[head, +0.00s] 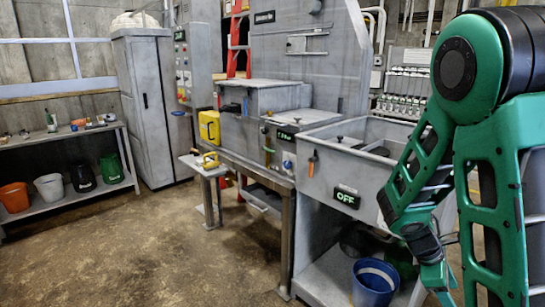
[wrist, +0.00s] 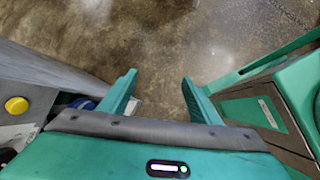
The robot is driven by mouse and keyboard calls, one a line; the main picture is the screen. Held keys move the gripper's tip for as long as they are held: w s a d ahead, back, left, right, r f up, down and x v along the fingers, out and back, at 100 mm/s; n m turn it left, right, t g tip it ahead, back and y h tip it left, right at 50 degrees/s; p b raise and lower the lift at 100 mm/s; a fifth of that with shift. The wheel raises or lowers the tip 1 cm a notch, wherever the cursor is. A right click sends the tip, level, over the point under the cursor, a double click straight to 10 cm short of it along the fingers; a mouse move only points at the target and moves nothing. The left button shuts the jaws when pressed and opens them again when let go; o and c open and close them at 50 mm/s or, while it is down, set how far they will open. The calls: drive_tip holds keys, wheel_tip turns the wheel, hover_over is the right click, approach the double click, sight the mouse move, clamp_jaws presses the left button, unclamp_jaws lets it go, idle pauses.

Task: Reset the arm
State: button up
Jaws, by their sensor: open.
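My green arm fills the right side of the head view, folded and hanging down in front of the grey machine. My gripper (wrist: 160,90) shows in the wrist view with its two green fingers apart and nothing between them. It points down at the bare brown floor (wrist: 165,35). In the head view the lower end of the arm is beside the grey machine (head: 335,150), near the blue bucket; the fingertips are not clear there.
The machine bears a display reading OFF (head: 346,198). A blue bucket (head: 375,282) stands on its lower shelf. A yellow button (wrist: 17,105) is close left in the wrist view. A shelf (head: 65,205) with several buckets stands left. The middle floor (head: 150,250) is clear.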

drive_tip(key=s+a+r+m+t+y, duration=0.1)
drive_tip(key=s+a+r+m+y, duration=0.2)
drive_tip(key=s+r+m, duration=0.3)
drive_tip(key=s+a+r+m+y, duration=0.4)
drive_tip(key=s+a+r+m, duration=0.1)
drive_tip(key=s+m, duration=0.4)
drive_tip(key=shift+s+a+r+m+t, duration=0.3)
drive_tip(key=shift+a+r+m+t, duration=0.15)
drive_tip(key=shift+m, duration=0.65)
drive_tip(key=shift+w+f, duration=0.2)
drive_tip(key=shift+w, duration=0.4)
